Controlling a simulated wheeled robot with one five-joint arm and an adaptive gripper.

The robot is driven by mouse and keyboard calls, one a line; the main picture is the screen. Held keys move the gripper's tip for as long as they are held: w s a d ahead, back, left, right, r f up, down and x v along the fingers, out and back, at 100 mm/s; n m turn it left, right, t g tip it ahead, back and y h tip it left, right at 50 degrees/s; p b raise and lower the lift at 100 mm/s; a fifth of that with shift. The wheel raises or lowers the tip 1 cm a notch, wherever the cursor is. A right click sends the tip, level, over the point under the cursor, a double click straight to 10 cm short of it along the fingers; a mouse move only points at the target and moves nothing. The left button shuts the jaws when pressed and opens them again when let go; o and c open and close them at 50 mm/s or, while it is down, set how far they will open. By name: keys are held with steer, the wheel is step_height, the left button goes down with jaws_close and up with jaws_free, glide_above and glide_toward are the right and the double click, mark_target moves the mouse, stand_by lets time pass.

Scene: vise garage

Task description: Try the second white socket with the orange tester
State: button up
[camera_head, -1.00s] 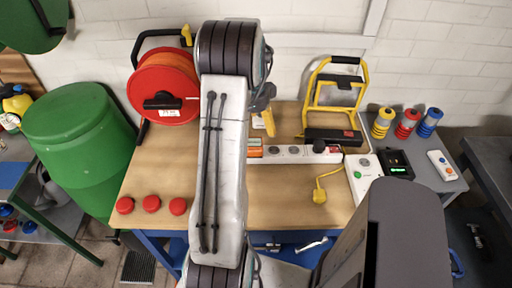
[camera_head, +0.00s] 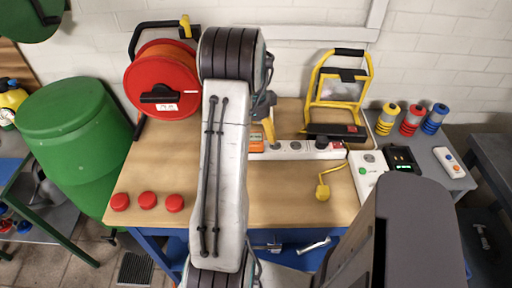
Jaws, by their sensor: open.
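A white power strip (camera_head: 296,150) lies across the bench, with several sockets in a row. A black plug (camera_head: 322,143) sits in it toward the right. An orange block, which looks like the tester (camera_head: 256,142), shows at the strip's left end; my arm partly hides it, and I cannot tell whether it is seated in a socket. My gripper (camera_head: 268,128) points down just above this end, beside the orange block. It is open; its fingers show as a yellow-orange shape, partly hidden by my arm. The strip's left sockets are partly covered.
A red cable reel (camera_head: 162,82) stands at the back left and a yellow work lamp (camera_head: 338,90) behind the strip. Red caps (camera_head: 147,200) lie at the front left. The bench (camera_head: 290,205) is clear in front.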

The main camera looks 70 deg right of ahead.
steer(key=shift+f+b, duration=0.95)
steer(key=shift+f, duration=0.75)
steer(key=shift+a, duration=0.15)
steer(key=shift+c, duration=0.3)
steer(key=c, duration=1.1)
steer(key=o, duration=1)
steer(key=shift+c, duration=0.2)
steer(key=shift+r, duration=0.1)
step_height(320, 180, up, 12)
